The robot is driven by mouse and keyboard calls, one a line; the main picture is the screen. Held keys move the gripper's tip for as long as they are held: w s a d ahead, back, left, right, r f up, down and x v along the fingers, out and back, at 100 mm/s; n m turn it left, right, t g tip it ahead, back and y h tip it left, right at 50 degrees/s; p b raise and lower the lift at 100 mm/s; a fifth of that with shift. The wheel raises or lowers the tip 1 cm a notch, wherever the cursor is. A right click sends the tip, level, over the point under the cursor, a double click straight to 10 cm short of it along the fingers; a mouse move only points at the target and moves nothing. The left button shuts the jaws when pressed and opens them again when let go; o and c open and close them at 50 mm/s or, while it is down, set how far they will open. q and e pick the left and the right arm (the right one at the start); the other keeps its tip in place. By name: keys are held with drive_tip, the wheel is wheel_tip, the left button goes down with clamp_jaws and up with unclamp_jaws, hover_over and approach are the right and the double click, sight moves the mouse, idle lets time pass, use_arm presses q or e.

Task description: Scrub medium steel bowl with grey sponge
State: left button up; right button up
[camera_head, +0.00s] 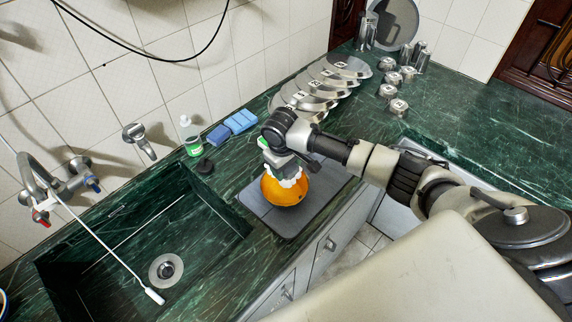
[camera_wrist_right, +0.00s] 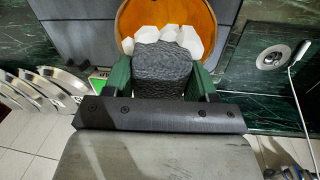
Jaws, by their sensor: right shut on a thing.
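An orange-coloured bowl (camera_head: 284,191) sits on the dark grey mat (camera_head: 263,213) beside the sink. Its inside faces my gripper in the right wrist view (camera_wrist_right: 222,12). My right gripper (camera_head: 280,165) is at the bowl. Its green fingers are shut on a dark grey, rough-textured sponge (camera_wrist_right: 166,66). White foam-like lumps (camera_wrist_right: 189,41) lie at the sponge's far edge, inside the bowl; they also show in the head view (camera_head: 288,183). The sponge overlaps the bowl in the wrist view; contact between them is hidden. My left gripper is in neither view.
The empty dark green sink (camera_head: 205,228) is left of the mat, with a tap (camera_head: 62,185) and a thin white rod (camera_head: 120,262) over it. A green-labelled bottle (camera_head: 190,135), blue sponges (camera_head: 240,121) and a row of steel discs (camera_head: 318,90) stand behind. The right counter is mostly clear.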

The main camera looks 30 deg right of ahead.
drive_tip(key=b, duration=0.5)
approach(294, 188)
drive_tip(key=shift+s+a+r, duration=0.2)
drive_tip(key=shift+s+a, duration=0.1)
drive_tip(key=shift+a, duration=0.3)
drive_tip(key=shift+s+a+r, duration=0.25)
drive_tip(key=shift+s+a, duration=0.1)
drive_tip(key=shift+a, duration=0.25)
drive_tip(key=shift+f+b, duration=0.75)
drive_tip(key=shift+f, duration=2.25)
drive_tip(key=shift+f, duration=0.5)
drive_tip(key=shift+d, duration=0.1)
drive_tip(key=shift+w+d, duration=0.3)
drive_tip(key=shift+d, duration=0.45)
drive_tip(key=shift+w+d, duration=0.3)
drive_tip(key=shift+d, duration=0.45)
